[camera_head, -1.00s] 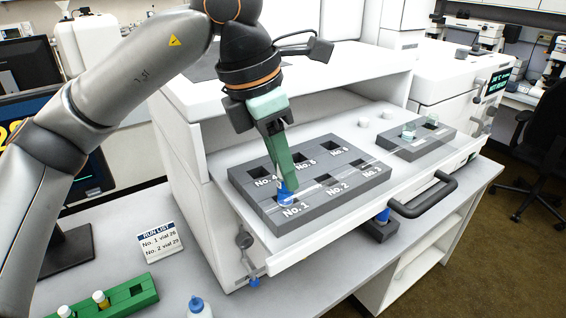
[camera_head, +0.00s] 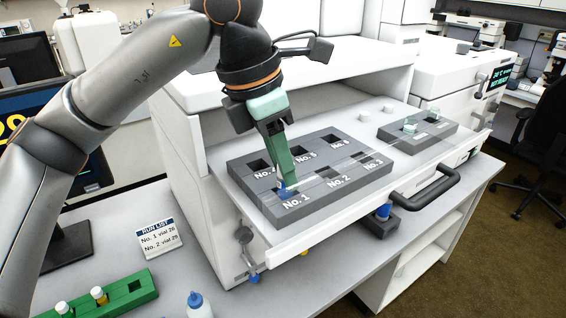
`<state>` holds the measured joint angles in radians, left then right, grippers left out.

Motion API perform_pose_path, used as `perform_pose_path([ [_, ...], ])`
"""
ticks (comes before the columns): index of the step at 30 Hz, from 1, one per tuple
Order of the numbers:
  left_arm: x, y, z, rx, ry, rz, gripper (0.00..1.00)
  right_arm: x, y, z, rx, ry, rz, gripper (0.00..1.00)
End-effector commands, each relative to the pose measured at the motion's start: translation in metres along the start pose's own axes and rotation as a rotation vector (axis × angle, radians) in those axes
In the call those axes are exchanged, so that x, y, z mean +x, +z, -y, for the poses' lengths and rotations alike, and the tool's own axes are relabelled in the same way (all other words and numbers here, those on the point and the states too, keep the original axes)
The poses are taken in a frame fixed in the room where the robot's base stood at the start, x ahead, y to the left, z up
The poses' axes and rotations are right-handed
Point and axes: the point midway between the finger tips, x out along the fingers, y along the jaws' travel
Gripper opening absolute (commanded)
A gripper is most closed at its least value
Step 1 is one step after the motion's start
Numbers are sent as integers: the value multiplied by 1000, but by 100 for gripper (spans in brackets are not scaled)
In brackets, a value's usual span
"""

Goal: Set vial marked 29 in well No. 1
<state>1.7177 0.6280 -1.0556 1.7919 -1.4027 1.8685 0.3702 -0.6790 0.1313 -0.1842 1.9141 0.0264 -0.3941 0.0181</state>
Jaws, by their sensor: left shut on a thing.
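My left gripper (camera_head: 282,184) is shut on a small vial (camera_head: 284,188) at well No. 1 of the grey block (camera_head: 328,196). Only a little of the vial shows, a bluish part between and below the green fingers. Its number cannot be read. The vial's lower part is hidden, and I cannot tell how deep it is in the well. The label No. 1 (camera_head: 296,201) lies just in front. The other wells look empty, though No. 4 and No. 5 are partly hidden by the gripper. My right gripper is not in view.
A smaller grey block (camera_head: 418,138) with clear pieces stands right on the shelf. A green rack (camera_head: 120,300) holds two white-capped vials. A run list card (camera_head: 160,240) reads No. 1 vial 26, No. 2 vial 29. A black handle (camera_head: 425,198) juts from the shelf front.

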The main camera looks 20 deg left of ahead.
Motion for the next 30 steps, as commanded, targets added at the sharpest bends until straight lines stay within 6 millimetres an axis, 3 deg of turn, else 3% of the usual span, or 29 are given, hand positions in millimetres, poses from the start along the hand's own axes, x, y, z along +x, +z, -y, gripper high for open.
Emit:
perform_pose_path([
  [7, 4, -1, 0, 0, 0, 0, 0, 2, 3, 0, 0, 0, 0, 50],
  [8, 3, -1, 0, 0, 0, 1, 34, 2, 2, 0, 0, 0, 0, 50],
  [9, 3, -1, 0, 0, 0, 0, 38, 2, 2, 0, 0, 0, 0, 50],
  [16, 3, -1, 0, 0, 0, 0, 64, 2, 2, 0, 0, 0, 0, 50],
  [22, 3, -1, 0, 0, 0, 0, 67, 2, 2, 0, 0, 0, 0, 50],
  [28, 3, -1, 0, 0, 0, 0, 89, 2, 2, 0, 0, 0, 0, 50],
  [30, 3, -1, 0, 0, 0, 0, 90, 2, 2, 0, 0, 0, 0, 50],
])
